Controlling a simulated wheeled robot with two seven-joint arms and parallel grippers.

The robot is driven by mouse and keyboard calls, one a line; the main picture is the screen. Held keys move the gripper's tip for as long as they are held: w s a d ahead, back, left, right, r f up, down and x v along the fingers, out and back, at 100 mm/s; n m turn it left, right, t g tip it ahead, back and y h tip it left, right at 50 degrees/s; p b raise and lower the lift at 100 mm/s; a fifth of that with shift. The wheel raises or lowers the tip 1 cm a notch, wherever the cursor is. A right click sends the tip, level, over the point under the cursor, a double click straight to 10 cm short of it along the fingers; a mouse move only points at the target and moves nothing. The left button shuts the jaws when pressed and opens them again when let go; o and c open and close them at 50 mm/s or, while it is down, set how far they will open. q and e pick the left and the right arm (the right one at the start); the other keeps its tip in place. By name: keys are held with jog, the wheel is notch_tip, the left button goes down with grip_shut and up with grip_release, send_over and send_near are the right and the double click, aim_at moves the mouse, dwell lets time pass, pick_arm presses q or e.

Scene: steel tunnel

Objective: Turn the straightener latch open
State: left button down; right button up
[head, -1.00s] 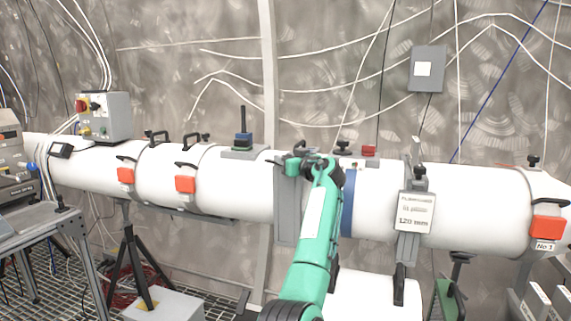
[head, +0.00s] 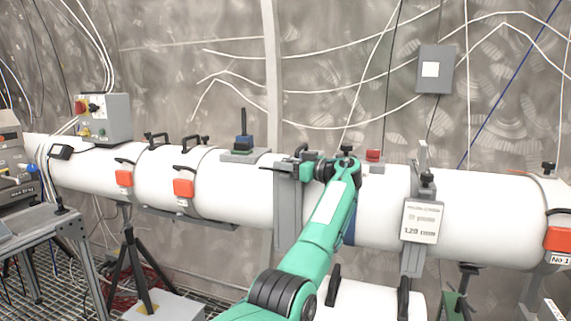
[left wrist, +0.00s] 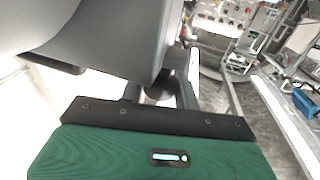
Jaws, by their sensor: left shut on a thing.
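The straightener appears to be the grey upright flange (head: 288,215) around the white tube, mid-picture in the head view. My left gripper (head: 298,170) is at its top, coming in from the right with its fingers pointing left. It is shut on a small dark part there, which I take to be the latch; a thin dark end (head: 268,168) sticks out to the left. The fingers hide most of it, so its angle is unclear. In the left wrist view, a large grey body fills the top left, and the dark fingers (left wrist: 165,90) are partly hidden behind it. My right gripper is not in view.
The white tube (head: 390,205) runs across the head view with orange latches (head: 183,188), black handles and a label plate (head: 422,222). A dark knob (head: 347,150) stands close to my wrist. A tripod (head: 130,265) and cart (head: 70,230) stand at left.

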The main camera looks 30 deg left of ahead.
pick_arm(q)
jog(key=shift+r, duration=0.1)
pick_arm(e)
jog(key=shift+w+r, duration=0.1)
pick_arm(q)
jog(key=c, duration=1)
grip_release()
jog(key=shift+a, duration=0.1)
jog(key=shift+c, duration=0.2)
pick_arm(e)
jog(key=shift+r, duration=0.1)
pick_arm(q)
jog(key=s+d, duration=0.1)
jog(key=d, duration=1.3)
jog(key=shift+s+b, duration=0.15)
jog(key=shift+b, duration=0.25)
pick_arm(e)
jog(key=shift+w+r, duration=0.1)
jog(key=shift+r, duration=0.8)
pick_arm(q)
jog(key=shift+a, duration=0.1)
